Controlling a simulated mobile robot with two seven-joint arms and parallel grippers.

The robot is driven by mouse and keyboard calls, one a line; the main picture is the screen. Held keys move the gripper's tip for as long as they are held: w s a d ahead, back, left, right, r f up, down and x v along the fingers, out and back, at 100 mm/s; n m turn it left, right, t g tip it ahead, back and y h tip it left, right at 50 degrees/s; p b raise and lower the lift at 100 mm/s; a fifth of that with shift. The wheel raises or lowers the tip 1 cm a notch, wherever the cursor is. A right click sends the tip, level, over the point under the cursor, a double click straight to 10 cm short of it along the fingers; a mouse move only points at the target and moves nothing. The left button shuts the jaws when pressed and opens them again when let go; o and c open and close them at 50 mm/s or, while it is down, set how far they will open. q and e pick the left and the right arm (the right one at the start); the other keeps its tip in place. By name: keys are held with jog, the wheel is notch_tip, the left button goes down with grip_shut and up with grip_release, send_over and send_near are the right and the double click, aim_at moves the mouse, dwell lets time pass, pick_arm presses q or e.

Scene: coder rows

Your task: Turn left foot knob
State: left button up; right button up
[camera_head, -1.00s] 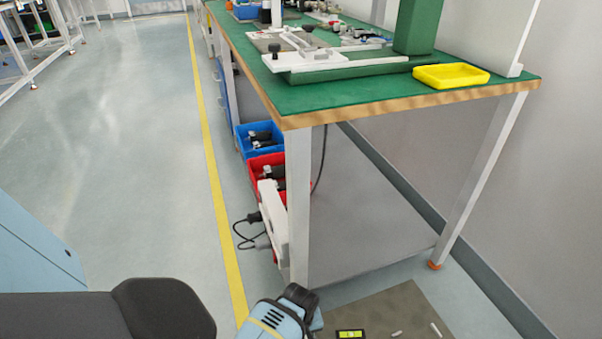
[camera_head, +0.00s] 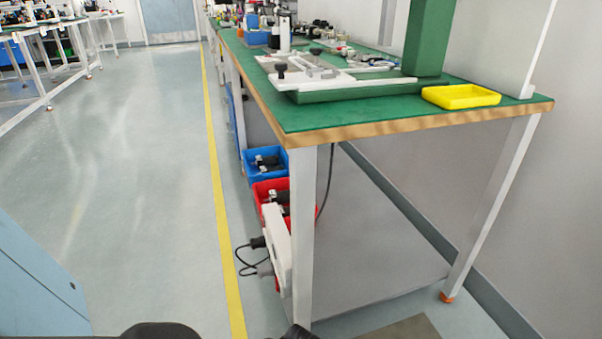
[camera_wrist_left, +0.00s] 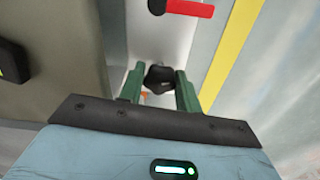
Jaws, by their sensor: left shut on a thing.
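In the left wrist view, the black lobed foot knob (camera_wrist_left: 158,80) sits at the bottom of the bench's pale front leg. My left gripper's green fingers (camera_wrist_left: 158,72) stand on both sides of the knob and are shut on it. A bit of orange foot shows just below the knob. In the head view the same white leg (camera_head: 303,235) stands at the bench's near left corner, and its foot and knob are hidden at the bottom edge. My right gripper is not in view.
A red handle (camera_wrist_left: 188,9) lies close beyond the knob. A brown mat (camera_head: 405,329) lies under the bench front. Red (camera_head: 270,192) and blue (camera_head: 266,166) bins and a white power strip (camera_head: 276,248) are behind the leg. Floor left of the yellow line is clear.

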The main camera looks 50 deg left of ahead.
pick_arm(q)
jog(key=m+p, duration=0.1)
jog(key=m, duration=0.1)
jog(key=shift+r+m+p, duration=0.2)
jog(key=shift+m+p, duration=0.2)
jog(key=shift+f+m, duration=0.15)
jog(key=shift+m, duration=0.95)
jog(key=o, duration=0.7)
jog(key=shift+p, duration=0.3)
